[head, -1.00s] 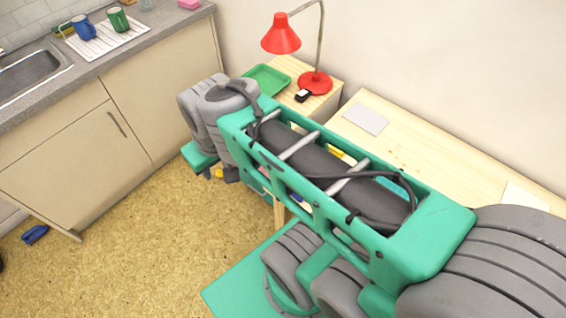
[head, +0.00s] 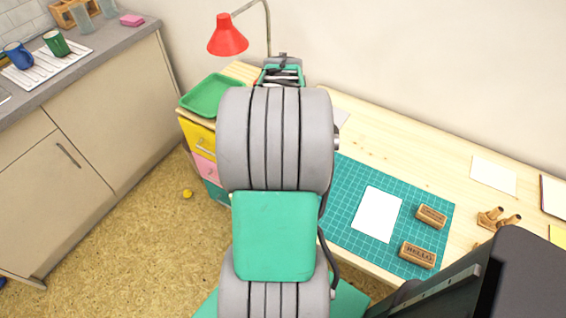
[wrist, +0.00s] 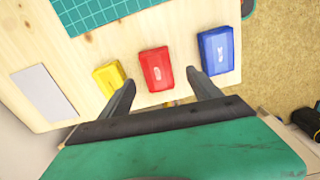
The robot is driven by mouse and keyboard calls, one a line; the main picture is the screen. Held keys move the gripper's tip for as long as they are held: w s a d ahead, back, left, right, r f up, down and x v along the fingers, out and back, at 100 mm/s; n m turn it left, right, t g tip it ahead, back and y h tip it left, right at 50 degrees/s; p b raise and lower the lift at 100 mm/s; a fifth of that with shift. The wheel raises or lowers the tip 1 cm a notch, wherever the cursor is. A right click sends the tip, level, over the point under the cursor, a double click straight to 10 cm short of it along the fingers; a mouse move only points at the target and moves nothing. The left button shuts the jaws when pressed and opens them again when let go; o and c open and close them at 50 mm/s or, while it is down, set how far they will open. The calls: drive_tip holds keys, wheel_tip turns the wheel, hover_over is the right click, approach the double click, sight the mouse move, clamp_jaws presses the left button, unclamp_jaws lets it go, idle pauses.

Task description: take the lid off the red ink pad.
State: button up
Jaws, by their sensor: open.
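The red ink pad (wrist: 155,69) lies on the wooden desk in the wrist view, with a small pale mark on its top. It looks closed. My gripper (wrist: 157,88) is open and empty, its two dark fingers on either side of the lower end of the red pad in the picture. I cannot tell how high the fingers are above the desk. In the head view my arm hides the ink pads and the gripper's fingers.
A yellow pad (wrist: 107,78) is left of the red one and a blue pad (wrist: 216,51) right, near the desk edge. A white card (wrist: 44,92) lies further left. A green cutting mat (head: 345,205) holds stamps (head: 417,255). A red lamp (head: 228,36) stands behind.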

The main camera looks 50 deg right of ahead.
drive_tip(key=f, duration=0.4)
drive_tip(key=shift+w+d+f, duration=0.2)
drive_tip(key=shift+d+f, duration=0.05)
drive_tip(key=shift+d, duration=0.05)
drive_tip(key=shift+c, duration=0.2)
drive_tip(key=c, duration=1.4)
